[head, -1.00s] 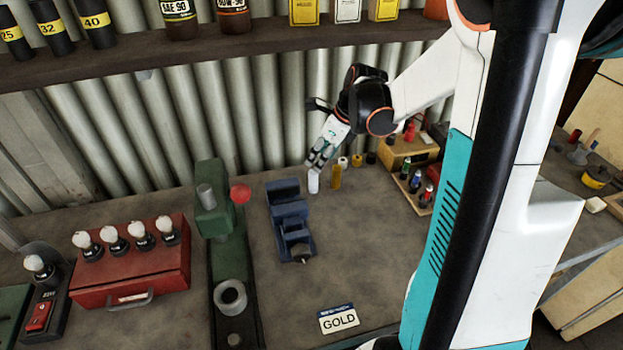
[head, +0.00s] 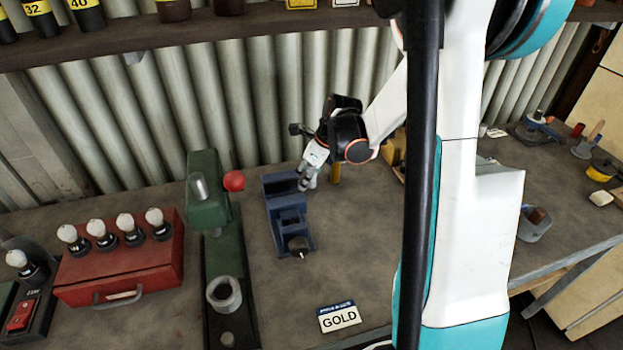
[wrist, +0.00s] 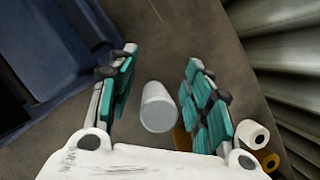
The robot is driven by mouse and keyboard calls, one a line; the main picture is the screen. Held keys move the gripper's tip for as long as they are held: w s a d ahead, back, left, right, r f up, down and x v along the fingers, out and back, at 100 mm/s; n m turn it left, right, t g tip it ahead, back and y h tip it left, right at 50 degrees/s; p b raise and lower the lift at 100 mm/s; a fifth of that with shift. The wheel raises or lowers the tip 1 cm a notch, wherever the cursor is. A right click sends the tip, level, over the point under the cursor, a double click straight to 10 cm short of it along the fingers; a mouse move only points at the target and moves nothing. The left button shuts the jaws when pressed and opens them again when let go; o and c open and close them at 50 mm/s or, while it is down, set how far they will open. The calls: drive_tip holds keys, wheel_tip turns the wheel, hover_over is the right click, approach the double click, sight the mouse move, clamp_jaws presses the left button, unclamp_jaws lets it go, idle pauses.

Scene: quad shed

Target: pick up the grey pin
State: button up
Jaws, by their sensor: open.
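The grey pin (wrist: 158,107) is a pale cylinder standing on the bench, seen from above in the wrist view. It sits in the gap between the two teal-padded fingers of my gripper (wrist: 160,95). The fingers are open on either side of it, with space showing on both sides. In the head view my gripper (head: 308,183) is low over the bench, just right of the blue vise. There the pin is hard to tell apart from the fingers.
The blue vise (head: 280,190) stands close left of my gripper; its side also shows in the wrist view (wrist: 45,55). A gold pin (head: 336,173) stands just to the right. A green press (head: 205,175) with a red knob is further left. The corrugated wall (head: 230,110) is behind.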

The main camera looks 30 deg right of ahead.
drive_tip(key=shift+s+r, duration=0.1)
drive_tip(key=shift+c, duration=0.2)
clamp_jaws()
wheel_tip(320, 180, up, 10)
drive_tip(key=p, duration=0.3)
drive_tip(key=shift+p, duration=0.35)
